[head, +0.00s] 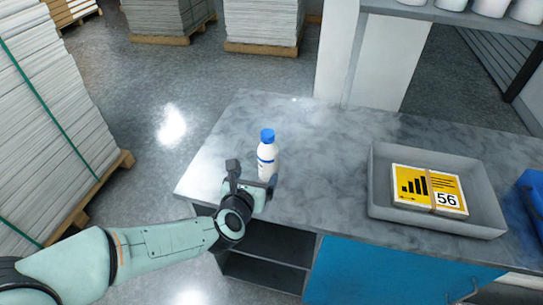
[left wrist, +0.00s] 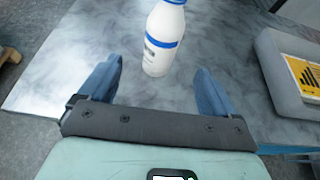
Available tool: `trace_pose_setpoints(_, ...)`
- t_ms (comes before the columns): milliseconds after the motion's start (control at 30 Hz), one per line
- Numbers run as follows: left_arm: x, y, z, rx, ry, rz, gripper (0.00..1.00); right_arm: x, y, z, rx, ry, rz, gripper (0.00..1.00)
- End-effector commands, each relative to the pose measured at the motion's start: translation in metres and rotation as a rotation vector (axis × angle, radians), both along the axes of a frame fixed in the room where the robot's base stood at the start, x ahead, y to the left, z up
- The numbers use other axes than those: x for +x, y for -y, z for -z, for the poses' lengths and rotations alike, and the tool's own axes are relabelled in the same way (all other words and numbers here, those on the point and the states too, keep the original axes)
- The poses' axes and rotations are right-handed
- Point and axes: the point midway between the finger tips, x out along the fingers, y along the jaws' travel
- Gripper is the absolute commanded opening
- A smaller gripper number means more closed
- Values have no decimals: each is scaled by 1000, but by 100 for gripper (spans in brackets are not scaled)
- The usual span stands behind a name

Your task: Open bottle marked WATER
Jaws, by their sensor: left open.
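A white bottle (head: 267,155) with a blue cap (head: 267,136) and a blue band stands upright on the grey marbled counter (head: 330,140), near its left end. In the left wrist view the bottle (left wrist: 161,60) stands just beyond the fingertips, between their lines; its cap is cut off by the top edge. Its label print is too small to read. My left gripper (head: 252,180) is open and empty, in front of the bottle at the counter's front edge. Its two blue fingers (left wrist: 155,78) show spread apart in the wrist view. My right gripper is out of view.
A grey tray (head: 380,180) holding banded yellow cards (head: 430,188) marked 56 sits right of the bottle. A blue object (head: 533,200) is at the far right. A white post (head: 352,50) rises behind the counter. Pallets of stacked sheets (head: 50,120) stand left. The counter around the bottle is clear.

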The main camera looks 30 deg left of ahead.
Motion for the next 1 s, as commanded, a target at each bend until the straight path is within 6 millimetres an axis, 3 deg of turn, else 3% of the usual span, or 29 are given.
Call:
trace_pose_setpoints(300,52,-13,24,4,-6,1,91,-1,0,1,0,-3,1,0)
trace_pose_setpoints(567,71,-17,31,4,-5,2,91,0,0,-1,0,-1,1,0)
trace_pose_setpoints(800,102,-22,37,6,-7,3,91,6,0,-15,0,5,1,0)
trace_pose_setpoints(1000,117,-26,45,5,-4,4,91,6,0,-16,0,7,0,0)
